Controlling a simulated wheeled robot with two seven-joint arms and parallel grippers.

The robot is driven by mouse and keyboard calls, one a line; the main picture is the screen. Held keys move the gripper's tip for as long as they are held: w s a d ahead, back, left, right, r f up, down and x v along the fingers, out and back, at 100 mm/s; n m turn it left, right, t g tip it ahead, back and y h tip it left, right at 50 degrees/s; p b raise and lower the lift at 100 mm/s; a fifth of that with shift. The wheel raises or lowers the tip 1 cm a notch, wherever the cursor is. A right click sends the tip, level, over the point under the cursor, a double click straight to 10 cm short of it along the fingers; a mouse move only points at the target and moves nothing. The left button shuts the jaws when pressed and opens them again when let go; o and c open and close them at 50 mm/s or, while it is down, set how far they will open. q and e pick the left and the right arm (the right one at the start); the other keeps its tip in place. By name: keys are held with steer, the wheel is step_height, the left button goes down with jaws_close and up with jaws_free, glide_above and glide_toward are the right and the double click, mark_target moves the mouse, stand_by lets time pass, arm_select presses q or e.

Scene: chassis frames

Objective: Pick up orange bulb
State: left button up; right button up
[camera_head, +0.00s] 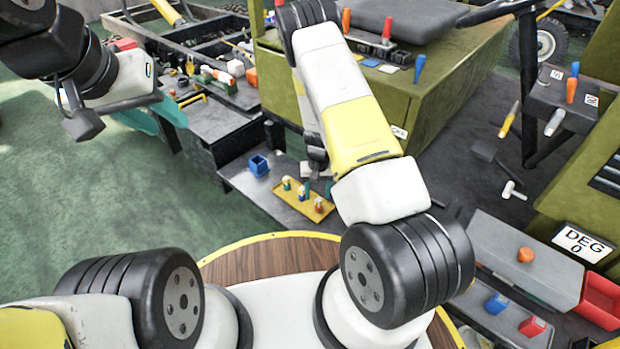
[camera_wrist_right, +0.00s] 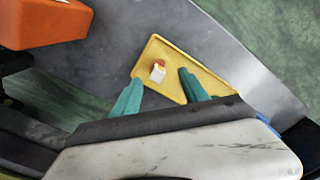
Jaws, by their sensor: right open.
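A yellow tray (camera_head: 296,214) holds a few small white-based bulbs with coloured parts, and it also shows in the right wrist view (camera_wrist_right: 170,50). The bulb with an orange part (camera_head: 319,205) stands near the tray's right end.
A blue open box (camera_head: 259,166) stands on the grey shelf behind the tray. A large orange block (camera_wrist_right: 40,22) is at the upper left of the wrist view. A cluttered dark bench (camera_head: 215,110) stands behind. Green floor is clear at left.

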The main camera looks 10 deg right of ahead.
mark_target(319, 199)
steer(key=f, duration=0.4)
steer(key=shift+w+d, duration=0.15)
steer(key=shift+d, duration=0.1)
jaws_close()
steer(key=shift+r, duration=0.1)
